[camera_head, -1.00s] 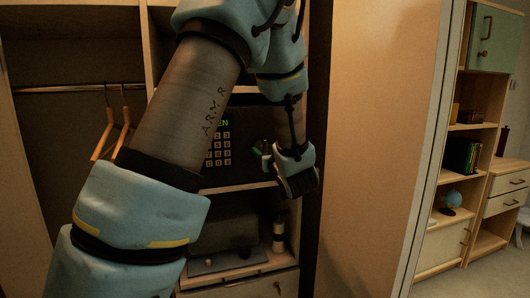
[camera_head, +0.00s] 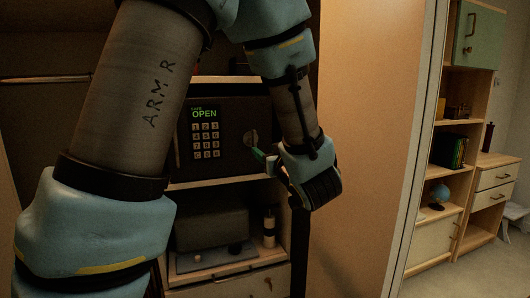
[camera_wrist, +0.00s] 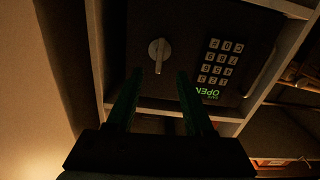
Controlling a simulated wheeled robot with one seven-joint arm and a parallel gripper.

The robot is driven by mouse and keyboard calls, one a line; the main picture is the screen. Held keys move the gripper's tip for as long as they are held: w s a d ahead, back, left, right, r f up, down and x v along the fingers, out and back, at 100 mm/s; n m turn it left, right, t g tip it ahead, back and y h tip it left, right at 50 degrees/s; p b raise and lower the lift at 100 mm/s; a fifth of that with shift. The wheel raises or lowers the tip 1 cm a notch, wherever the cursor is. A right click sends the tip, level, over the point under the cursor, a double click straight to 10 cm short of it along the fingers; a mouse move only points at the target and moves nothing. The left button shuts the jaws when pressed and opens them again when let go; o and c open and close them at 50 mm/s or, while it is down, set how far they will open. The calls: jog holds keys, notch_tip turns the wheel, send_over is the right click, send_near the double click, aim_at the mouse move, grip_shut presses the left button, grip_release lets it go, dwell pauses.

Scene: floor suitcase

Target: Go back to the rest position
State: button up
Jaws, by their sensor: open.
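My gripper (camera_head: 264,158) is in front of the right side of a dark safe (camera_head: 232,110) in a wardrobe. The safe's display reads OPEN in green, above a white keypad (camera_head: 206,140). In the wrist view, both fingers (camera_wrist: 160,92) are apart with nothing between them. The safe's knob (camera_wrist: 159,50) shows just beyond the fingertips, apart from them as far as I can tell. The safe door looks closed against its frame.
Below the safe, a shelf (camera_head: 215,275) holds a dark box (camera_head: 211,228) and a small cylinder (camera_head: 269,227). The wardrobe's side panel (camera_head: 365,150) stands close to the right of my arm. A shelf unit (camera_head: 455,150) stands farther right.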

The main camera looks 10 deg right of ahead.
jog(key=w+a+f+m+g+h, duration=0.25)
jog(key=a+f+g+h, duration=0.25)
jog(key=a+f+g, duration=0.5)
jog(key=s+a+f+g+y, duration=0.2)
jog(key=s+a+f+g, duration=0.4)
jog(key=s+a, duration=0.6)
jog(key=shift+s+f+m+y, duration=0.4)
jog(key=shift+s+f, duration=0.3)
jog(key=shift+s, duration=0.55)
jog(key=shift+a, duration=0.1)
